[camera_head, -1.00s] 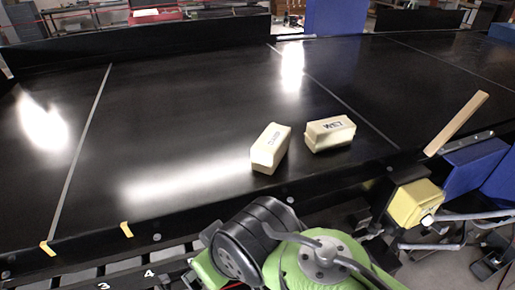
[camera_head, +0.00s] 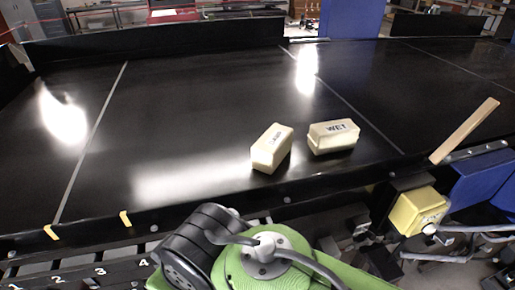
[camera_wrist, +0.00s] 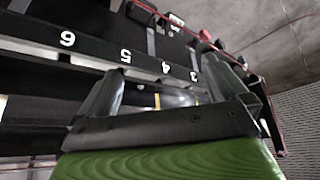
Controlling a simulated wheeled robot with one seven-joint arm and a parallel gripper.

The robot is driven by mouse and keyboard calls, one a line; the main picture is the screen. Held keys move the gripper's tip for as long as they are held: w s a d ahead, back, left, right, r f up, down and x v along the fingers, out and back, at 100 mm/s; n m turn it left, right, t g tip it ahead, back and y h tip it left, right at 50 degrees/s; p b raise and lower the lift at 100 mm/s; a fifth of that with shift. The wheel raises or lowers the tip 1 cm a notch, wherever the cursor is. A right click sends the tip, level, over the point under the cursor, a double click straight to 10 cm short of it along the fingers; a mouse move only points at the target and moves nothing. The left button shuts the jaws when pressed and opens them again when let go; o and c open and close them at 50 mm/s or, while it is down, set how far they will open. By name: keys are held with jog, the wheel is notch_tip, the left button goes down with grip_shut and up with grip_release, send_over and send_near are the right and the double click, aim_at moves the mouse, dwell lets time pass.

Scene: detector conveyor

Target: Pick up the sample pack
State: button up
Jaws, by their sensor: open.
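Two cream, block-shaped packs lie close together on the black conveyor belt in the head view. The left pack (camera_head: 271,149) is turned at an angle, and its small dark label is hard to read. The right pack (camera_head: 333,137) lies crosswise and its label reads WET. I cannot tell which one is the sample pack. My gripper (camera_wrist: 163,82) shows in the wrist view with its two dark fingers spread apart and nothing seen between them. It points at the numbered conveyor side, and no pack is visible there. In the head view my green arm is in front of the belt, below the packs.
The conveyor belt (camera_head: 190,115) is mostly bare around the packs. A wooden strip (camera_head: 465,130) lies along its near right edge. A yellow box (camera_head: 418,211) is mounted on the near side at right. A numbered black rail (camera_head: 75,280) runs along the front left.

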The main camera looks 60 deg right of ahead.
notch_tip(320, 180, up, 13)
jog(key=n+g+h+p, duration=0.4)
jog(key=n+g+p, duration=0.2)
jog(key=n, duration=1.2)
send_over(272, 138)
jog(key=a, duration=0.5)
jog(key=x, duration=1)
jog(key=b+x, duration=0.1)
jog(key=x, duration=0.4)
jog(key=shift+w+d+r, duration=0.1)
jog(key=shift+w+d, duration=0.15)
jog(key=shift+d, duration=0.15)
jog(key=shift+a+r+h, duration=0.1)
jog(key=shift+a+h, duration=0.05)
jog(key=shift+h, duration=0.15)
jog(key=shift+f, duration=0.3)
